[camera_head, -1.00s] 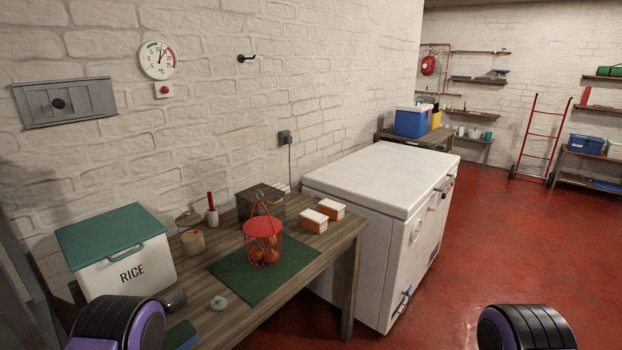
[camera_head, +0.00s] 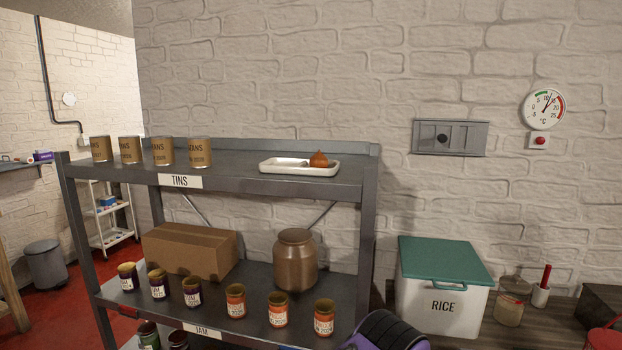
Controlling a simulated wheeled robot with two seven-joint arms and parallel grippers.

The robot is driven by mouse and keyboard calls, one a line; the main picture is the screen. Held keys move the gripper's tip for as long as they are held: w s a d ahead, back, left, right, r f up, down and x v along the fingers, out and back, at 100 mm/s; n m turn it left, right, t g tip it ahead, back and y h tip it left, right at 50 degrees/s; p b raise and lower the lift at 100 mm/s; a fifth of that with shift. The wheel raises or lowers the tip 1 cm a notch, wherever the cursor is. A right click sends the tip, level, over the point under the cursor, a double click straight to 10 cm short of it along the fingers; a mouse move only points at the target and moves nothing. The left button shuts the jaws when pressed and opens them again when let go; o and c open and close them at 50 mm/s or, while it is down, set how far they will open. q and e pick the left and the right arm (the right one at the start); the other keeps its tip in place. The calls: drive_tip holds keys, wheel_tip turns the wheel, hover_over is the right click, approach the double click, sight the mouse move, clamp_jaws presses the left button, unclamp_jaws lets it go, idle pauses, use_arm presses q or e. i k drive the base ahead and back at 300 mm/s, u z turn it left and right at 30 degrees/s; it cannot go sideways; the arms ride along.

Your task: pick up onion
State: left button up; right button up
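A small orange-brown onion (camera_head: 318,159) sits at the right end of a white tray (camera_head: 283,171). The tray lies on the top board of a grey metal shelf, right of the TINS label. A red wire basket (camera_head: 605,339) is cut off at the lower right corner, and its contents are hidden. Only a black and purple part of my own arm shows at the bottom edge, in front of the shelf's right side. Neither gripper is in view.
Several brown tins (camera_head: 165,152) stand left on the top board. Below are a cardboard box (camera_head: 190,252), a brown jar (camera_head: 295,260) and several jam jars (camera_head: 236,301). A RICE box (camera_head: 443,303) stands on the wooden table at right.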

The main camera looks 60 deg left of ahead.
sight(317, 161)
drive_tip(key=u, duration=1.7)
drive_tip(key=k, duration=0.5)
drive_tip(key=u, duration=1.45)
drive_tip(key=i, duration=1.05)
drive_tip(key=z, duration=1.3)
